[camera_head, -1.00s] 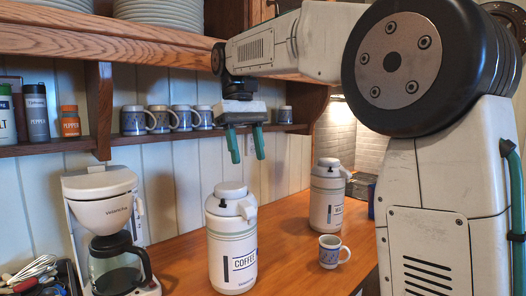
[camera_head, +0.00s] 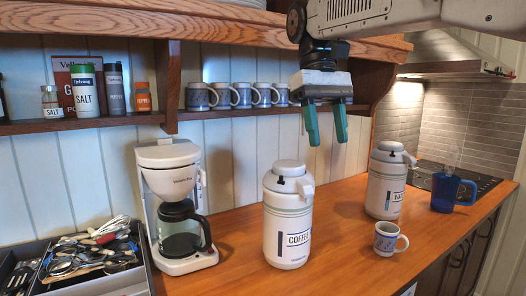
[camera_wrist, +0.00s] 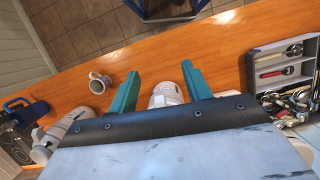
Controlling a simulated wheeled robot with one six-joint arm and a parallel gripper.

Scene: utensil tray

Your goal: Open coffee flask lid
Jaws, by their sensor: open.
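The coffee flask (camera_head: 288,220) is white with a "COFFEE" label and stands upright on the wooden counter. Its white lid (camera_head: 289,174) with a spout looks closed. My gripper (camera_head: 326,128), with two green fingers, is open and empty, above and slightly right of the flask, not touching it. In the wrist view the gripper (camera_wrist: 158,88) has its fingers apart, and a white flask top (camera_wrist: 166,94) shows between and below them. A second white flask (camera_head: 386,185) stands to the right.
A coffee maker (camera_head: 176,205) stands left of the flask and a utensil tray (camera_head: 70,285) lies further left. A small patterned mug (camera_head: 388,239) and a blue mug (camera_head: 452,193) are on the right. A shelf with mugs (camera_head: 240,96) runs behind my gripper. The counter front is clear.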

